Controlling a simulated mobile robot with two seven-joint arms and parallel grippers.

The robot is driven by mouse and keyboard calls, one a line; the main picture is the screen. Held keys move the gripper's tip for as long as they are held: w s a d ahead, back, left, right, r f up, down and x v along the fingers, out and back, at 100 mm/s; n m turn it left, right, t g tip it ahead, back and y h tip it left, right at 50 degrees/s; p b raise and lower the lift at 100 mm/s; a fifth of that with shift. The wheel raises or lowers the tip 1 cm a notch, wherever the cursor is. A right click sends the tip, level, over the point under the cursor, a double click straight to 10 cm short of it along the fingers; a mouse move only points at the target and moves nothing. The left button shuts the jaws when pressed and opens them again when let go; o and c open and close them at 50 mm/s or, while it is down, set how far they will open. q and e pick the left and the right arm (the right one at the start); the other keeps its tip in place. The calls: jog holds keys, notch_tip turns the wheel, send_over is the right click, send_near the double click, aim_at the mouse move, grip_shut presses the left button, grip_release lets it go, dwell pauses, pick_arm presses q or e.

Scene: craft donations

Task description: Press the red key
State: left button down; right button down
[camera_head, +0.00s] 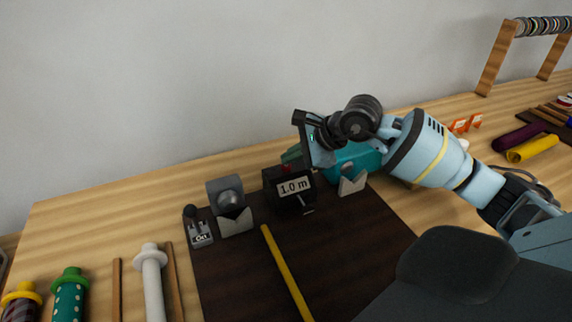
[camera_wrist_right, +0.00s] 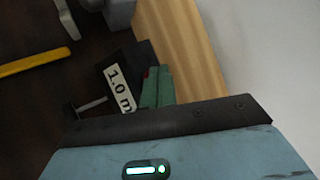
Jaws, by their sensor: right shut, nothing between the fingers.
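In the right wrist view the red key (camera_wrist_right: 146,73) shows as a sliver beside the labelled box (camera_wrist_right: 119,88). My right gripper (camera_head: 313,145) hangs above and slightly right of the box, apart from the key. It is shut and empty; its fingertips are hard to make out. My left gripper is not in view.
A teal object (camera_head: 354,160) and a pale V-shaped rest (camera_head: 351,181) stand right. A yellow stick (camera_head: 286,272) lies on the mat (camera_head: 235,270).

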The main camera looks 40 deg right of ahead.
aim_at(291, 166)
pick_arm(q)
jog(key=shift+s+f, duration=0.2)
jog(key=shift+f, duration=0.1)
pick_arm(e)
jog(key=shift+f, duration=0.25)
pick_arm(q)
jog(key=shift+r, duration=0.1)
pick_arm(e)
jog(key=shift+r, duration=0.1)
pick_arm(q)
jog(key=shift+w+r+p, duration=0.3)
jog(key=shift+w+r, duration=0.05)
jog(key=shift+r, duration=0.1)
pick_arm(e)
jog(key=shift+r, duration=0.8)
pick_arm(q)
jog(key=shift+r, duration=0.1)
pick_arm(e)
jog(key=shift+r, duration=0.15)
